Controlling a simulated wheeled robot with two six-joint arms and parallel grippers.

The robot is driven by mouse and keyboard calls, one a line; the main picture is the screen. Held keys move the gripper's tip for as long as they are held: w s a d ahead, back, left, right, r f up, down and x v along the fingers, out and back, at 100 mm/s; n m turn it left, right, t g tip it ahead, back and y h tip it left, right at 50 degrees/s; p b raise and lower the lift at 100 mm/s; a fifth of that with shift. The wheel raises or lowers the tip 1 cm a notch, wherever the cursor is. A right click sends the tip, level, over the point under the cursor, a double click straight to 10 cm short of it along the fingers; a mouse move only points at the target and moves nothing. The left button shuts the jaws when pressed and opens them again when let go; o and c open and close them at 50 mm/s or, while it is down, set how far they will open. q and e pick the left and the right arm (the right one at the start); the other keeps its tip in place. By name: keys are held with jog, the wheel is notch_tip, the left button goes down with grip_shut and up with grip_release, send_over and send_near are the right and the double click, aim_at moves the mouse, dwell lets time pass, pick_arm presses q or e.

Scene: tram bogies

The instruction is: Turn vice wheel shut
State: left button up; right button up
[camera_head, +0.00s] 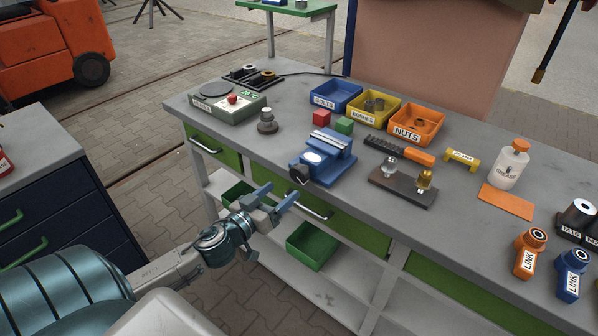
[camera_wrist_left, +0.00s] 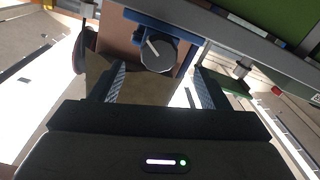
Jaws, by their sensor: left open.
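A blue vice (camera_head: 330,160) with pale jaw tops stands at the near edge of the grey workbench. Its dark round vice wheel (camera_head: 298,174) faces the front edge. In the left wrist view the wheel (camera_wrist_left: 156,54) shows as a dark knob with a pale mark across it. My left gripper (camera_head: 276,196) is open and empty, just in front of and below the wheel. In the left wrist view its two fingers (camera_wrist_left: 160,82) point toward the wheel, one on each side, apart from it. My right gripper is not seen.
Behind the vice are a red block (camera_head: 321,118), a green block (camera_head: 344,125) and bins for bolts, bushes (camera_head: 374,107) and nuts. A dark plate with fittings (camera_head: 403,186) lies to its right. A drawer handle (camera_head: 302,207) sticks out below the bench edge near my left gripper.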

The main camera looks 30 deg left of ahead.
aim_at(297, 178)
pick_arm(q)
jog(key=w+p, duration=0.2)
jog(key=w, duration=0.1)
jog(key=shift+w+d+r+p, duration=0.1)
jog(key=shift+d+r+p, duration=0.05)
jog(key=shift+r+p, duration=0.2)
jog(key=shift+w+f+p, duration=0.1)
jog(key=shift+w+p, duration=0.45)
jog(key=shift+w, duration=0.2)
jog(key=shift+w+d+f, duration=0.1)
jog(key=shift+w+f, duration=0.1)
jog(key=shift+w, duration=0.6)
jog(key=shift+w+d, duration=0.1)
jog(key=shift+w, duration=1)
jog(key=c, duration=1)
